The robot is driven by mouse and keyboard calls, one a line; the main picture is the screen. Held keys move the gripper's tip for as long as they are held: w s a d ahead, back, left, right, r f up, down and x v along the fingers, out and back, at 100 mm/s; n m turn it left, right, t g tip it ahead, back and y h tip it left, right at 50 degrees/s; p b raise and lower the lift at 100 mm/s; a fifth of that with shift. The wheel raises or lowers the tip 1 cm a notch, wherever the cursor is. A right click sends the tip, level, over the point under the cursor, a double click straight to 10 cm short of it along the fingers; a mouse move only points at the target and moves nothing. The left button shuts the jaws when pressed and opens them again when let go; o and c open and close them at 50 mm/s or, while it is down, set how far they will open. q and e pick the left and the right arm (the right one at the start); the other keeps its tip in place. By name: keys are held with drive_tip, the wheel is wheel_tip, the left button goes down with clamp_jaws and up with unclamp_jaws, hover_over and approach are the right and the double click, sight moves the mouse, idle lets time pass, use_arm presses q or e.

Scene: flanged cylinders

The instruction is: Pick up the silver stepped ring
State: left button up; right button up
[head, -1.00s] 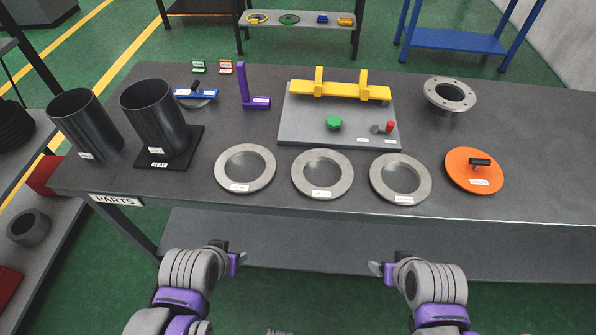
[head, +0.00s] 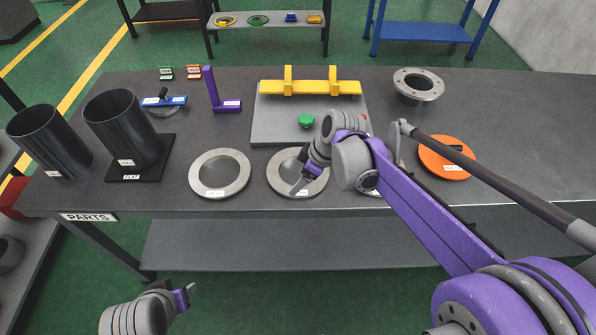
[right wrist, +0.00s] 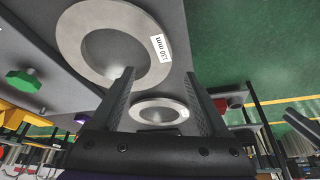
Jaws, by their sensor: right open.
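Three silver rings lie along the front of the grey table: a left ring (head: 197,172), a middle ring (head: 277,176) and a right ring mostly hidden behind my right arm. I cannot tell which is the stepped one. My right gripper (head: 299,187) is over the middle ring, open and empty. The right wrist view shows a near ring (right wrist: 75,40) marked 130 mm just beyond the open jaws (right wrist: 160,73), and a farther ring (right wrist: 139,112) seen between the fingers. My left gripper (head: 190,291) is in front of the table, its jaw opening unclear.
A silver flanged collar (head: 420,97) stands at the back right. Behind the rings is a grey plate (head: 275,130) with a yellow bar (head: 310,87) and green knob (head: 306,120). An orange disc (head: 432,163) lies right; two dark cylinders (head: 122,130) (head: 48,140) stand left.

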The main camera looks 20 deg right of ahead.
sight(289, 190)
drive_tip(key=x, duration=0.6)
drive_tip(key=shift+a, duration=0.2)
clamp_jaws()
idle(1.2)
